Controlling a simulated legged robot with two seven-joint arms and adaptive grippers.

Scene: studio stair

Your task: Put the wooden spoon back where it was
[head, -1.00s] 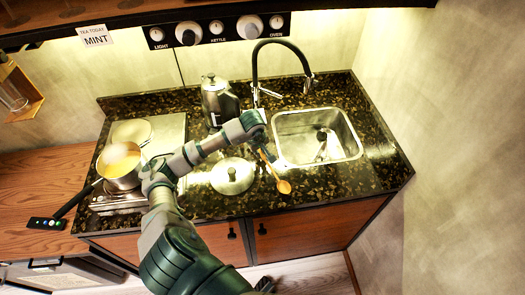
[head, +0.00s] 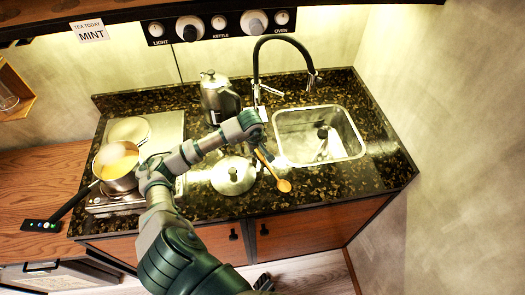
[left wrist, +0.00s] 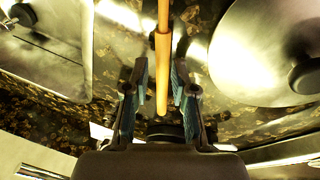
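The wooden spoon (head: 284,186) is on the dark speckled counter between the metal lid and the sink. Its bowl points towards the counter's front edge and its handle runs up under my left gripper (head: 262,146). In the left wrist view the spoon's handle (left wrist: 162,75) lies between the two fingers of my left gripper (left wrist: 162,80), with narrow gaps showing on both sides. The fingers look open around the handle. I cannot tell whether the spoon touches the counter along its whole length.
The round lid (head: 233,177) lies just left of the spoon, and the sink (head: 345,148) is to its right. A kettle (head: 218,97) and a tap (head: 258,70) stand behind. A saucepan (head: 117,180) of yellow liquid is at the left. Counter right of the spoon is clear.

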